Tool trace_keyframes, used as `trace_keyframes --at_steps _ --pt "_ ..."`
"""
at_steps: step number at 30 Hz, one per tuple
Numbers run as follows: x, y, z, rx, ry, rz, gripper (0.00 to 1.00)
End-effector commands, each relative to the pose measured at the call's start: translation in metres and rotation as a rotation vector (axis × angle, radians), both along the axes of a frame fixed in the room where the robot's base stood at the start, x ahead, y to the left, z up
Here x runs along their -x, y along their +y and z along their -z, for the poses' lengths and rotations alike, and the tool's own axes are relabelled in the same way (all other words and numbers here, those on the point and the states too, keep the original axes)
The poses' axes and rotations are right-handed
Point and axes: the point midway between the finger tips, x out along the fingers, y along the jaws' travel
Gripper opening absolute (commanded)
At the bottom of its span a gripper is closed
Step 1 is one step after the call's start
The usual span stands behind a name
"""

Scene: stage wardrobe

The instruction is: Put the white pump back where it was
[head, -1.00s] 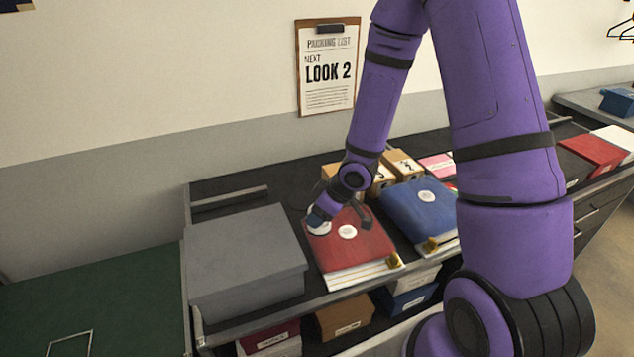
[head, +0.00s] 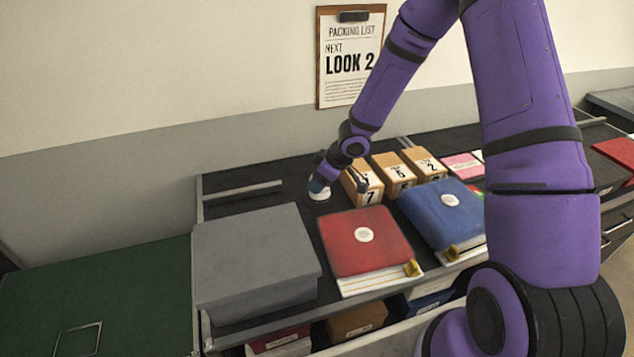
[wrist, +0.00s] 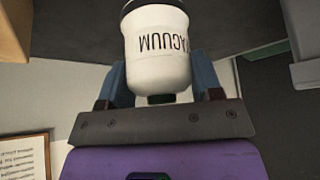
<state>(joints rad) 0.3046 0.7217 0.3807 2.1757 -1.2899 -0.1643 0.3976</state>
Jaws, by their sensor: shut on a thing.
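The white pump (head: 319,193) is a small white cylinder with a dark cap band. In the wrist view the pump (wrist: 158,55) shows "VACUUM" lettering, upside down in the picture. My gripper (head: 318,184) is shut on it, and in the wrist view a blue finger of my gripper (wrist: 160,85) shows on each side of it. In the head view the pump is at the dark counter behind the red binder, left of the block marked 7. I cannot tell whether its base touches the counter.
A grey box (head: 255,255) stands front left of the pump. The red binder (head: 365,262) and blue binder (head: 437,213) lie in front. Numbered blocks (head: 362,185) stand close on the right. A packing list (head: 348,60) hangs on the wall. Bare dark counter lies left of the pump.

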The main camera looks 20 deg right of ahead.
Motion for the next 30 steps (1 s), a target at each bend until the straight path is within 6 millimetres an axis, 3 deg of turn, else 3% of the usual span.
trace_keyframes --at_steps 9,19,30 --pt "-0.026 -0.002 0.002 0.0 -0.006 -0.001 0.2" --pt "-0.036 -0.003 0.004 0.0 -0.002 0.001 0.2" --pt "-0.035 -0.002 0.034 0.0 0.0 0.001 0.2"
